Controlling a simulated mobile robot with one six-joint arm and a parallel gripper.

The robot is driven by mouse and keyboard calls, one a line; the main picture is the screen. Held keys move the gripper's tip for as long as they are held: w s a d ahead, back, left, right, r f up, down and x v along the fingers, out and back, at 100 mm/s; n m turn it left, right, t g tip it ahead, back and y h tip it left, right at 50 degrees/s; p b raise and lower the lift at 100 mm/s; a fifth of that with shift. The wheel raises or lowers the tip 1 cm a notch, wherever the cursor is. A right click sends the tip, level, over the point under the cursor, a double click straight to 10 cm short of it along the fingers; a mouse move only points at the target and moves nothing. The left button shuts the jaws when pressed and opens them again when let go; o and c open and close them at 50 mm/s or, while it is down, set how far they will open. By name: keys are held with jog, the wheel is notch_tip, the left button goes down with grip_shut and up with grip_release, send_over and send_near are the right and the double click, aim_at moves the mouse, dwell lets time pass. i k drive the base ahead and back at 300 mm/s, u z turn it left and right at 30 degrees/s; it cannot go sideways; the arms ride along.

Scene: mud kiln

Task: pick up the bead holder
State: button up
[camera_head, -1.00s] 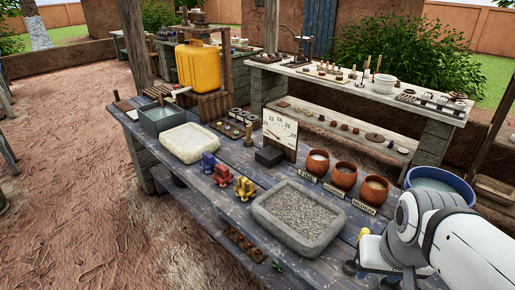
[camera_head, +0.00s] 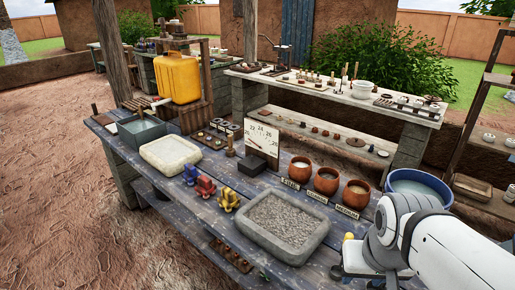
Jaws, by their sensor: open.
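I cannot tell for certain which thing is the bead holder. Three small coloured pieces, blue (camera_head: 190,174), red (camera_head: 205,187) and yellow (camera_head: 228,200), stand in a row on the dark plank table (camera_head: 165,185), left of a grey stone tray (camera_head: 255,236) filled with gravel. A brown block with holes (camera_head: 231,256) lies lower, below the table's front edge. My gripper (camera_head: 352,262) is at the lower right, beside the gravel tray and well apart from the coloured pieces. It is open; its fingertips are mostly hidden by my white arm, and I see nothing held.
A pale stone tray (camera_head: 170,155), a grey bin (camera_head: 141,130) and a yellow jerrycan (camera_head: 177,79) are at the left. A blue tub (camera_head: 420,188) stands behind my arm.

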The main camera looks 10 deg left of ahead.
aim_at(205, 188)
jog(key=u, duration=2.75)
jog(key=i, duration=1.8)
jog(key=z, duration=3.2)
